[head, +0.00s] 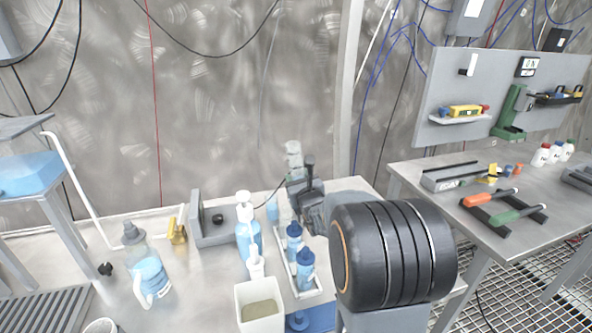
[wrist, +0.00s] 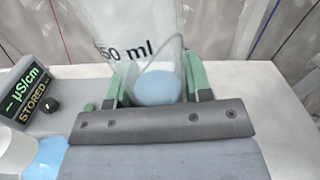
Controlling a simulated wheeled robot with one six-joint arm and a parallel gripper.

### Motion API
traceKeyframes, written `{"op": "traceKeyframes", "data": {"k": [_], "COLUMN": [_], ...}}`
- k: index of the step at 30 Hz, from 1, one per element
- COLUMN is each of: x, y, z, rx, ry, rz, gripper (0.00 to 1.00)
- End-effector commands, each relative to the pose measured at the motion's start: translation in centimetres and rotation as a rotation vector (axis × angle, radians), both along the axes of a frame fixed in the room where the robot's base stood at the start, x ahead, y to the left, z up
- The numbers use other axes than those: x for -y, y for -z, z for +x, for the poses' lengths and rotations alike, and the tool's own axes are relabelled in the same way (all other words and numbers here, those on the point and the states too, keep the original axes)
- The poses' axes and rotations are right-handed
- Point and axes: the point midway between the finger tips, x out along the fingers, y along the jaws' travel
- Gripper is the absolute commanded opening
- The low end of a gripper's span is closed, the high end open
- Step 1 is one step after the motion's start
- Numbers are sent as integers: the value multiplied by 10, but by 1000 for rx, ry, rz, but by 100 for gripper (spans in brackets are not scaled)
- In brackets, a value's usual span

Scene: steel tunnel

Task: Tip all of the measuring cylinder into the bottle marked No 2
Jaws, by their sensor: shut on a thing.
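The measuring cylinder (wrist: 125,35) is clear, with "50 ml" printed on its side. Pale blue liquid (wrist: 157,88) shows low inside it. My gripper (wrist: 155,95) is shut on it with green fingers either side; its top also shows above my gripper in the head view (head: 293,150). It looks about upright, above the back of the left bench. Two blue dark-capped bottles (head: 294,240) (head: 306,268) stand in a white tray below. White bottles with coloured caps (head: 541,156) stand on the right bench. I cannot read a No 2 mark on any bottle.
A grey meter (wrist: 30,95) reading "STORED" stands left of my gripper. A wash bottle (head: 150,272) is further left.

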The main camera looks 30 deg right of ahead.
Motion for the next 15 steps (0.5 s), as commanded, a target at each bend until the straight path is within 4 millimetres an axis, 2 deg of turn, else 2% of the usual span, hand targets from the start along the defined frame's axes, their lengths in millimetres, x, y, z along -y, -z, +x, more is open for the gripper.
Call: {"op": "traceKeyframes", "data": {"k": [15], "x": [14], "y": [36], "z": [-3], "rx": [-23], "ry": [4], "rz": [-123], "gripper": [20]}}
